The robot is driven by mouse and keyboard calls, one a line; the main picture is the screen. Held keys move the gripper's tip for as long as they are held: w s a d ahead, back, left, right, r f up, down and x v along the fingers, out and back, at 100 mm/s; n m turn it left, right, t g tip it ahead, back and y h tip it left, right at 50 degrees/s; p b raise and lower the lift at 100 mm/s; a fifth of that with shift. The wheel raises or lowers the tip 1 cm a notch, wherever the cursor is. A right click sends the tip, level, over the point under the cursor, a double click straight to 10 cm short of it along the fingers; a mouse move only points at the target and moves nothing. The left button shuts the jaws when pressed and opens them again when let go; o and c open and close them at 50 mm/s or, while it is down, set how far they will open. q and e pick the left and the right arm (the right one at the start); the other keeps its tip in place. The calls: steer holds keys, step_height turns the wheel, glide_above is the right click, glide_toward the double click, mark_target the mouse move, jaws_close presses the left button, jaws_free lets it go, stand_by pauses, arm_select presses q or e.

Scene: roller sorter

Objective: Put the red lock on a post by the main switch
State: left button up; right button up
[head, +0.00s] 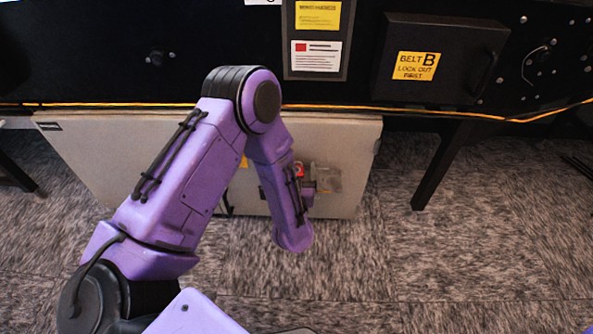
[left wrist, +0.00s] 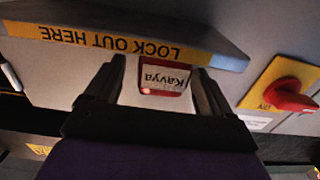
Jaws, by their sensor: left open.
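The left wrist view is upside down. In it, the red lock (left wrist: 146,90), with a white label reading "Kavya", sits between the two fingers of my left gripper (left wrist: 160,68). The fingers are open, one on each side of the lock. The lock is beside the yellow "LOCK OUT HERE" strip (left wrist: 110,40). Any post behind it is hidden, so I cannot tell whether it hangs on one. The main switch, a red knob (left wrist: 290,98) on a yellow plate, is to the right. In the head view my left arm covers most of this area. My right gripper is out of view.
The grey cabinet (head: 100,140) stands below a black machine front. A black table leg (head: 440,165) stands further right. Carpeted floor (head: 470,260) in front is clear.

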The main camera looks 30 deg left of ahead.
arm_select(q)
steer(key=shift+s+d, duration=0.25)
steer(key=p+v, duration=0.3)
steer(key=v, duration=0.7)
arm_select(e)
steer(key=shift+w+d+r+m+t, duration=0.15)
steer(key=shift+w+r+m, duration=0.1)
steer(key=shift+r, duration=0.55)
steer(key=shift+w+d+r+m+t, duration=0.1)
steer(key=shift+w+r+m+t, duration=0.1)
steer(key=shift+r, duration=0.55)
